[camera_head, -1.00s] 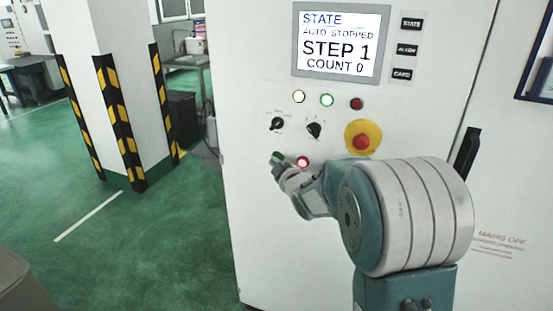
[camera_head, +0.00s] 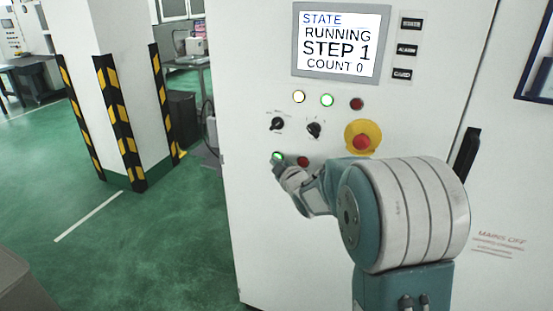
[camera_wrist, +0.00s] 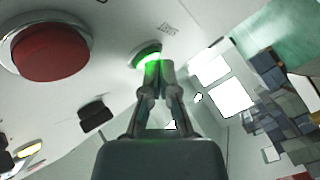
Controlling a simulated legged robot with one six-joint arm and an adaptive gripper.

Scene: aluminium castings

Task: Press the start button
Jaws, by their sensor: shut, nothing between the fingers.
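The green start button (camera_head: 278,156) glows at the lower left of the white cabinet's controls. It also glows in the wrist view (camera_wrist: 147,56), right at my fingertips. My gripper (camera_head: 277,166) is shut and empty. In the wrist view its closed fingertips (camera_wrist: 158,68) are at the button's edge and lit green; I cannot tell whether they touch it. The display (camera_head: 337,40) reads STATE RUNNING, STEP 1, COUNT 0.
A dark red button (camera_head: 303,161) sits just right of the green one. A red emergency stop on a yellow ring (camera_head: 362,140) is further right. Two black selector knobs (camera_head: 277,124) (camera_head: 314,130) and several lamps are above. Open green floor (camera_head: 130,240) lies left.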

